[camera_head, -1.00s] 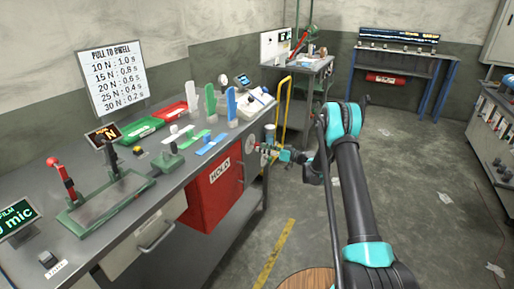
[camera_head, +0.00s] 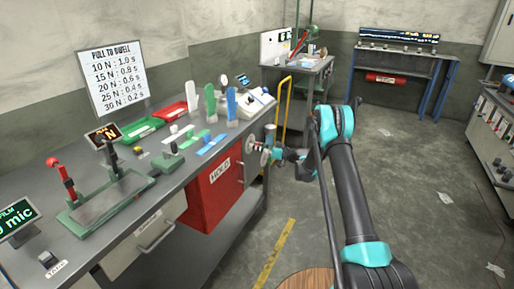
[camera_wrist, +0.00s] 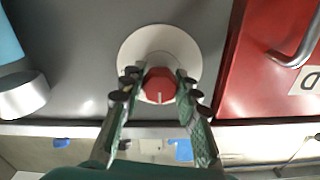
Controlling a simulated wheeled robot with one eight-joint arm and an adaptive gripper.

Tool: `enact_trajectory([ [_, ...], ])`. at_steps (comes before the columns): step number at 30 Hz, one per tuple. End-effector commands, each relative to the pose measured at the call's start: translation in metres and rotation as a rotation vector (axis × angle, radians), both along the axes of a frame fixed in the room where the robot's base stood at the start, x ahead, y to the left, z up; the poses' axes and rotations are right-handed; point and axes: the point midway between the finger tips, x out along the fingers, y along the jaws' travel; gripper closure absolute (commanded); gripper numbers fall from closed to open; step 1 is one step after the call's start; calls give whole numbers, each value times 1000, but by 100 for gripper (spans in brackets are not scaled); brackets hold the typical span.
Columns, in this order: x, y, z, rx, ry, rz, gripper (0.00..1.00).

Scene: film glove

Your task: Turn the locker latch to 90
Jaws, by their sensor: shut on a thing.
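The latch knob (camera_wrist: 160,86) is red with a pale line on it that points to the bottom of the wrist picture. It sits on a round cream disc (camera_wrist: 143,42) on a grey panel. The red locker (camera_head: 210,195), marked HOLD, is on the bench's front; its red face is right of the disc in the wrist view. My gripper (camera_wrist: 158,84) is shut on the red knob, with one green finger on each side. In the head view my gripper (camera_head: 262,151) is small at the bench's right end, and the knob is hard to make out.
The bench top (camera_head: 130,230) holds a green press, red and green trays and several coloured upright pieces. A yellow rail (camera_head: 284,108) stands behind my gripper. A metal handle (camera_wrist: 300,45) sticks out on the red face. The floor to the right is mostly clear.

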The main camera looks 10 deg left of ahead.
Motion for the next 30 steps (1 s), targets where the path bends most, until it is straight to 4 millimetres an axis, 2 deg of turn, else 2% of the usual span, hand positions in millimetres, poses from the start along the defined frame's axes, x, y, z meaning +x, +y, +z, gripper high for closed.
enact_trajectory([
  [2, 0, 0, 0, 0, 0, 0, 98],
  [14, 0, 0, 0, 28, 77, 0, 98],
  [30, 0, 0, 0, 186, 513, -1, 98],
])
